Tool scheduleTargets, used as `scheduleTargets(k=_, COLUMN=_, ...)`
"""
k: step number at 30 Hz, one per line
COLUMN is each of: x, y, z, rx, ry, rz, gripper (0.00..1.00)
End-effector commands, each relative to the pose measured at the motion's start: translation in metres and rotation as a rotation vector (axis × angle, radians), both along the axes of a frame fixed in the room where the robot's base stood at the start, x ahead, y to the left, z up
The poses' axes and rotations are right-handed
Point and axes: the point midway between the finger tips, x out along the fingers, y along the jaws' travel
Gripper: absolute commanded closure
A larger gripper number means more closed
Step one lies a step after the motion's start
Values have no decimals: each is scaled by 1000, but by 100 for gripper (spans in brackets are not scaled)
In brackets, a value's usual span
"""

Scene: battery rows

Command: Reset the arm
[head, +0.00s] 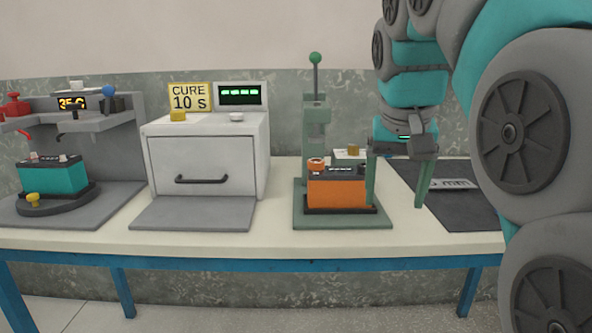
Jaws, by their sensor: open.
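My gripper (396,192) hangs at the right of the table, its two green fingers pointing down and spread apart with nothing between them. Its left finger is close to the right end of an orange battery (337,192); I cannot tell whether they touch. The battery sits upright on the green base of a lever press (316,130). My teal and grey arm comes down from the upper right and hides part of the dark mat behind the gripper.
A white oven (205,155) with a closed front stands left of the press. A teal battery (53,176) sits on a round stand at far left, under a grey machine (95,121). A dark mat (470,208) with a grey plate lies at right. The table's front edge (200,240) is clear.

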Motion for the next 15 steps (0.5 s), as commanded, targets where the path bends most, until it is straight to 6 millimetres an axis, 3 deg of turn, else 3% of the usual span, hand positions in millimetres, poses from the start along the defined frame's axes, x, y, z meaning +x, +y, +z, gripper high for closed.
scheduleTargets(k=8, x=-40, y=-4, z=-70, rx=6, ry=114, rz=45, gripper=19)
scheduleTargets(k=15, x=-95, y=-5, z=-148, rx=22, ry=227, rz=98, gripper=19)
